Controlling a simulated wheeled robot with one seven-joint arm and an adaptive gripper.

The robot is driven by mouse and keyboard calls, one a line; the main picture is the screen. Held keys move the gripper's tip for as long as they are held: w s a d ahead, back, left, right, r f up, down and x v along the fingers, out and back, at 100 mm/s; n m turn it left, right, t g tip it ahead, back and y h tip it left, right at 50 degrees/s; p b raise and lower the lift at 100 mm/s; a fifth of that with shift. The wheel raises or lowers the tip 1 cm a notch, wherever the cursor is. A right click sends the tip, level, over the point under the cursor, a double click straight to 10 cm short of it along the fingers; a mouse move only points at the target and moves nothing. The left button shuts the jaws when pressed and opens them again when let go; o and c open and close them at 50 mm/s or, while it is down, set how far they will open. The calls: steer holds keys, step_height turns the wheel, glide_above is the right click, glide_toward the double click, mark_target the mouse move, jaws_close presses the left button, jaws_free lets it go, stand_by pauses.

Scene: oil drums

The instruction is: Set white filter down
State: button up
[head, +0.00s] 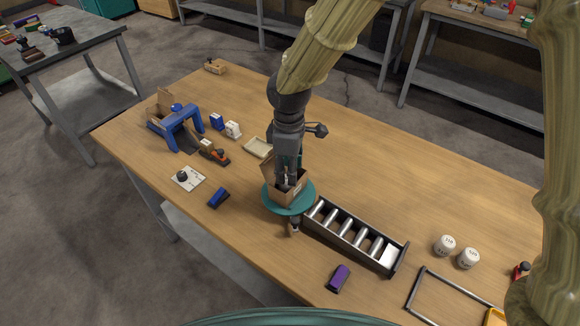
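My gripper (288,182) points straight down over a small open cardboard box (277,196), with its fingertips inside or just above it. The box stands on a round teal plate (270,204) near the middle of the wooden table. The fingers and box flaps overlap, so I cannot tell whether the gripper is open or shut, or whether it holds a white filter. No white filter can be made out for certain. A small white block (233,129) stands beside a blue one (217,121) left of my arm, and a white piece (390,256) lies at the roller rack's right end.
The black roller rack (352,246) lies right of the plate. Two white marked cylinders (445,245) and a black frame (437,298) are farther right. A blue arched stand (178,128), a shallow beige tray (258,147) and a purple-topped block (338,278) also stand on the table.

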step_height(320, 180, up, 13)
steer(key=b, duration=0.1)
steer(key=shift+b, duration=0.35)
